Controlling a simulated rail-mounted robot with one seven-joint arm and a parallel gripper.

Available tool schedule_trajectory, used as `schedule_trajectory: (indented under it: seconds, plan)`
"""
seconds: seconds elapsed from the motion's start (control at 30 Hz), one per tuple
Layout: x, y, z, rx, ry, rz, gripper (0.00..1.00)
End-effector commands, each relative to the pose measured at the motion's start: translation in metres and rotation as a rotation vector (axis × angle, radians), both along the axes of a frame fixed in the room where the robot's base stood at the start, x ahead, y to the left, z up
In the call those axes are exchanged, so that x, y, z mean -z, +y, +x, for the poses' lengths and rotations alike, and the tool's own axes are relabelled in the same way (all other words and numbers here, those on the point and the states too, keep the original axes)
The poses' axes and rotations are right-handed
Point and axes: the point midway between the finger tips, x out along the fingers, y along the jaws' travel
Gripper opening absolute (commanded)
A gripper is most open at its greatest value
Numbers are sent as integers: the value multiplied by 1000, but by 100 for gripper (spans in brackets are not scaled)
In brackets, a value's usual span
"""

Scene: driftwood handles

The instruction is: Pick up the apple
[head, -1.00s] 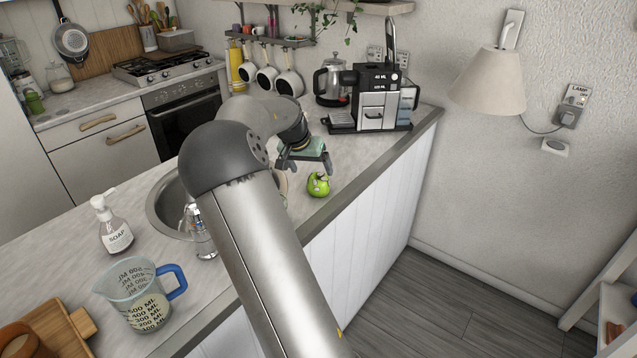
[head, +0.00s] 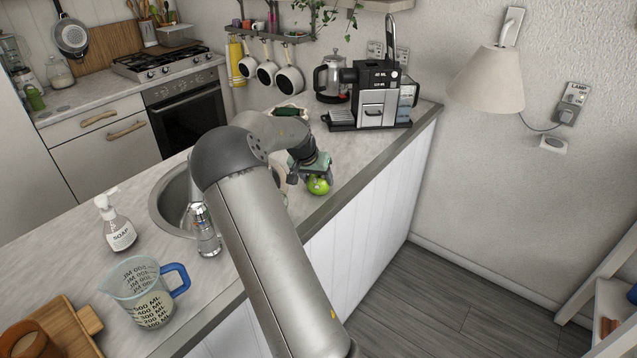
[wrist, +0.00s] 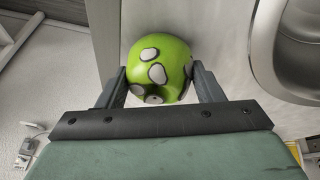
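The apple (wrist: 168,66) is bright green with pale, dark-rimmed patches. In the wrist view it fills the space between the two fingertips, with a finger close at each side. In the head view the apple (head: 319,186) is on the pale counter near its right edge, partly covered by my gripper. My gripper (wrist: 158,72) points down at the apple from above, its fingers around it. I see almost no gap, but whether the fingers press on the apple cannot be told.
The sink (head: 168,207) and its metal tap (head: 206,236) lie left of my gripper. The coffee machine (head: 378,98) and kettle (head: 331,78) stand behind on the counter (head: 352,148). A soap bottle (head: 119,233) and measuring jug (head: 147,302) stand at the front left.

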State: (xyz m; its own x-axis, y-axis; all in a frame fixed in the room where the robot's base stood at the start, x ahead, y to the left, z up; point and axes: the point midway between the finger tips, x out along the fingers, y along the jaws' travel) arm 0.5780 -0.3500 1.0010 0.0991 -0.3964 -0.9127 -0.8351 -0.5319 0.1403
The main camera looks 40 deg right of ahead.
Motion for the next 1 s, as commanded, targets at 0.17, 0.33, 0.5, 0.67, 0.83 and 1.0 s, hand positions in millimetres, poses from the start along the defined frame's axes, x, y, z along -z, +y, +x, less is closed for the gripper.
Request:
schedule_trajectory:
  seconds: [0.17, 0.33, 0.5, 0.67, 0.83, 1.0]
  plan:
    - [-1, 0, 0, 0, -1, -1, 34]
    - [-1, 0, 0, -1, -1, 0, 34]
    - [-10, 0, 1, -1, -5, -2, 34]
    - [-35, 2, -1, -2, -7, -1, 34]
    - [-74, 25, -29, -4, -8, 2, 34]
    - [-101, 51, -62, -7, -7, 4, 34]
